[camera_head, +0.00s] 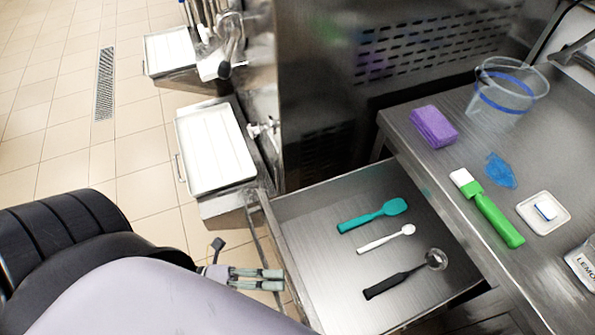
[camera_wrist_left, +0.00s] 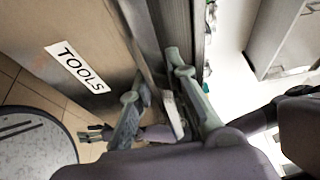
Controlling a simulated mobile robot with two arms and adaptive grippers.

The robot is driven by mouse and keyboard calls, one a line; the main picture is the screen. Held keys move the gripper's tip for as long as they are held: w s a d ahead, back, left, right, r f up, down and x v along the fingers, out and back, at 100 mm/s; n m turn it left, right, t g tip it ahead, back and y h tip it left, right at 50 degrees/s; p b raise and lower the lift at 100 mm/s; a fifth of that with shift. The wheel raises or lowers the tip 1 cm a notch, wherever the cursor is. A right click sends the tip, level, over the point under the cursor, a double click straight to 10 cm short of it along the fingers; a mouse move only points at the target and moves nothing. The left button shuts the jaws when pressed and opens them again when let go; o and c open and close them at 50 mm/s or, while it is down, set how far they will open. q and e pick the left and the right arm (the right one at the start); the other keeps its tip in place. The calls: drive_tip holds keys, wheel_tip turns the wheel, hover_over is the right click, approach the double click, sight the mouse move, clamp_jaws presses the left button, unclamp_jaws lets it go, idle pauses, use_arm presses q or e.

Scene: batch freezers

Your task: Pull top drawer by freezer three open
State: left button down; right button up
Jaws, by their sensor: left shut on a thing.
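The top drawer (camera_head: 337,200) is pulled out from under the steel counter at the right. In it lie a teal spatula (camera_head: 372,215), a white spoon (camera_head: 386,238) and a black-handled scoop (camera_head: 405,274). My left gripper (camera_head: 272,280) is at the drawer's front side. In the left wrist view my left gripper (camera_wrist_left: 158,82) is shut on part of the drawer front, next to a panel with a TOOLS label (camera_wrist_left: 77,67). Whether it holds the handle or the edge is hard to tell.
On the steel counter (camera_head: 455,155) are a purple sponge (camera_head: 433,126), a clear pitcher (camera_head: 505,92), a green-handled brush (camera_head: 490,210) and a small white dish (camera_head: 554,222). A freezer (camera_head: 325,70) stands behind the drawer. White trays (camera_head: 213,148) stick out at the left. Tiled floor is clear farther left.

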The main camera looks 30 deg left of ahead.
use_arm(q)
drive_tip(key=shift+s+a, duration=0.5)
drive_tip(key=shift+s, duration=0.2)
drive_tip(key=shift+s+a, duration=0.5)
drive_tip(key=shift+s, duration=0.15)
drive_tip(key=c, duration=1.5)
unclamp_jaws()
drive_tip(key=v, duration=1.2)
drive_tip(key=shift+f, duration=0.1)
